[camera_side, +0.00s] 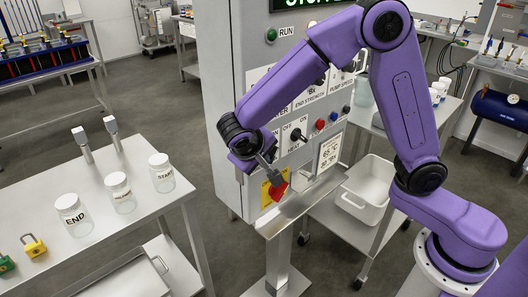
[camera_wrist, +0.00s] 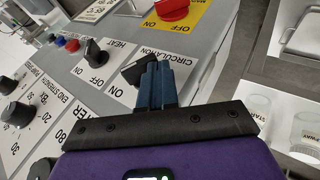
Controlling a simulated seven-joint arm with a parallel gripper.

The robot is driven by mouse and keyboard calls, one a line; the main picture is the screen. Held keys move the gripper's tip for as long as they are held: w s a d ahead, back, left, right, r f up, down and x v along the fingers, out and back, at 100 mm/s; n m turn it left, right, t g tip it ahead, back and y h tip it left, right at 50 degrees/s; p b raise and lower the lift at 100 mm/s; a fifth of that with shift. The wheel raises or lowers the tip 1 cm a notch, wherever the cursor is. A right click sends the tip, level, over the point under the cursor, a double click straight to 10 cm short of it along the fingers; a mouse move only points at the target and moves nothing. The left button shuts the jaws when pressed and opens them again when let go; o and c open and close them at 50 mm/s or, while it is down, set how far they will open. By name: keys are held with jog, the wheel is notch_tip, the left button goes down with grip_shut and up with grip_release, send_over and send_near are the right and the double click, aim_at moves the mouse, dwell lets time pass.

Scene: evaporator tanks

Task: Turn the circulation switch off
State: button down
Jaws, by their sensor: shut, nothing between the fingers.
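The circulation switch is a black rotary knob (camera_wrist: 136,70) on a white label plate, seen in the wrist view between its ON and OFF marks. Its lower right part is hidden behind my fingers, and I cannot tell its exact setting. My gripper (camera_wrist: 157,68) is shut and empty, with its blue fingers side by side right at the knob. I cannot tell whether they touch it. In the side view my gripper (camera_side: 268,165) is at the lower front of the control cabinet (camera_side: 222,95), and it hides the circulation switch there.
The black heat switch (camera_wrist: 96,53) is close by on the panel. A red knob on a yellow plate (camera_wrist: 173,9) is near too, also in the side view (camera_side: 277,190). A metal ledge (camera_side: 300,200) juts out below. A table with labelled jars (camera_side: 75,213) stands left.

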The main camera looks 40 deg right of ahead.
jog(key=shift+d+f+n+t+h, duration=0.2)
jog(key=shift+f+h, duration=0.45)
jog(key=shift+h, duration=0.6)
jog(key=shift+d+f+n+t+h, duration=0.15)
jog(key=shift+f+n+h, duration=0.35)
jog(key=shift+h, duration=0.8)
jog(key=shift+f+n+t+h, duration=0.15)
jog(key=shift+f+h, duration=0.6)
jog(key=shift+h, duration=0.5)
jog(key=shift+d+f, duration=0.15)
